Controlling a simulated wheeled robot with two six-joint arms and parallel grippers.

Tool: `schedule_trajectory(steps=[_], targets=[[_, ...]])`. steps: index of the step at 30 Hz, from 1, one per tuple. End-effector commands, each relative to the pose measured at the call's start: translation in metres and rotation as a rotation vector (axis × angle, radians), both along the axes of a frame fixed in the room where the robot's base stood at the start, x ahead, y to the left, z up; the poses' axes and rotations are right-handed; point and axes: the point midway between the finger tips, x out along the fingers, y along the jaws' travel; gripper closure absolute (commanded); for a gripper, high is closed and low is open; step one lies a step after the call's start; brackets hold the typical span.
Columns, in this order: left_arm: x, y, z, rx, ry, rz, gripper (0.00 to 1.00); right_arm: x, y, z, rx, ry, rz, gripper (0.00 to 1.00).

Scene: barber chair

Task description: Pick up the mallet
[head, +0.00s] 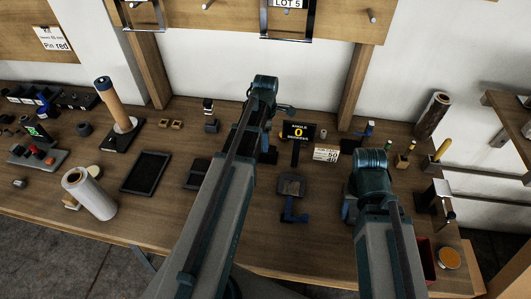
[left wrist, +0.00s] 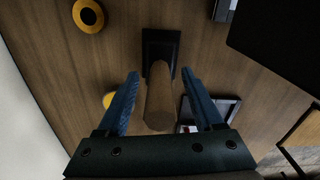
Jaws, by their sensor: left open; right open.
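In the left wrist view, a thick wooden cylinder (left wrist: 160,97) stands up from a dark rectangular block (left wrist: 160,48) on the wooden table; this looks like the mallet, handle towards me. My left gripper (left wrist: 160,84) is open, with its blue fingers on either side of the wood and visible gaps on both sides. The handle's near end reaches close to the gripper's dark palm. In the head view, my left arm hides the gripper and most of what is below it. My right arm shows there, but its fingers are hidden.
In the left wrist view, a large black panel (left wrist: 280,45) lies close on the right, and a yellow ring (left wrist: 88,15) at the upper left. A black tray (head: 147,172) lies left.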

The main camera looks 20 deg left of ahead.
Motion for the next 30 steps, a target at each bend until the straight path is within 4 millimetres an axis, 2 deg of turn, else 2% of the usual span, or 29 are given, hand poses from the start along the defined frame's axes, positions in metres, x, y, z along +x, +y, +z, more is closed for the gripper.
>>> schedule_trajectory(steps=[2,13,24,30], targets=[[0.0,0.0,0.001,0.0,0.0,0.0,0.32,0.0,0.0,0.001,0.0,0.0,0.0,0.5],[0.0,0.0,0.001,0.0,0.0,0.0,0.98,0.0,0.0,0.001,0.0,0.0,0.0,0.5],[0.0,0.0,0.002,0.0,0.0,0.0,1.0,0.0,0.0,0.002,0.0,0.0,0.0,0.5],[-0.001,0.007,0.017,0.0,0.0,-0.002,1.0,0.0,0.0,0.017,0.0,0.0,0.0,0.5]])
